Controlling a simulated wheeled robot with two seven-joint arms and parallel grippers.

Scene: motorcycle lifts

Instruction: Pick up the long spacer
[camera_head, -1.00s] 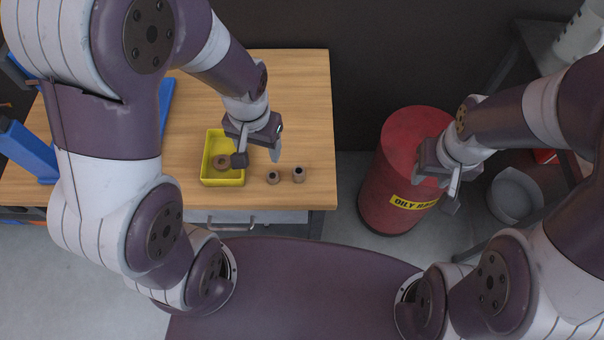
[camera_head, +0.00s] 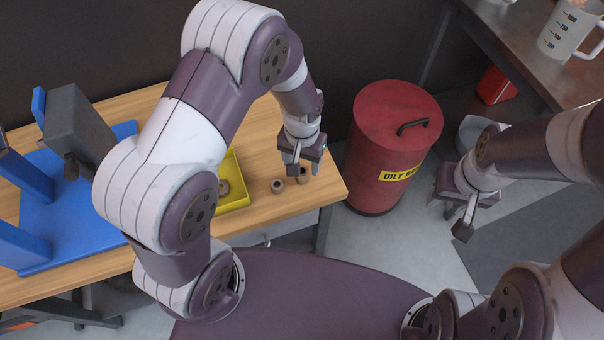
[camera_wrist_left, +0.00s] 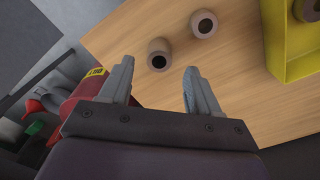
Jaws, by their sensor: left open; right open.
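Two small brown cylindrical spacers stand upright on the wooden bench near its front right corner. The right one (camera_head: 303,177), the taller-looking of the two, is the long spacer; the shorter one (camera_head: 277,186) stands to its left. My left gripper (camera_head: 304,169) is open and empty just above the long spacer and hides part of it. In the left wrist view the long spacer (camera_wrist_left: 159,55) lies just ahead of the gap between the open fingers (camera_wrist_left: 158,85), with the shorter spacer (camera_wrist_left: 204,24) beyond. My right gripper (camera_head: 458,215) is open and empty, right of the red can.
A yellow bin (camera_head: 239,203) with a brown ring-like part (camera_head: 223,187) inside stands left of the spacers, partly behind my left arm. A blue lift (camera_head: 60,220) is on the bench (camera_head: 320,195) at left. A red oily-waste can (camera_head: 385,140) stands right of the bench.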

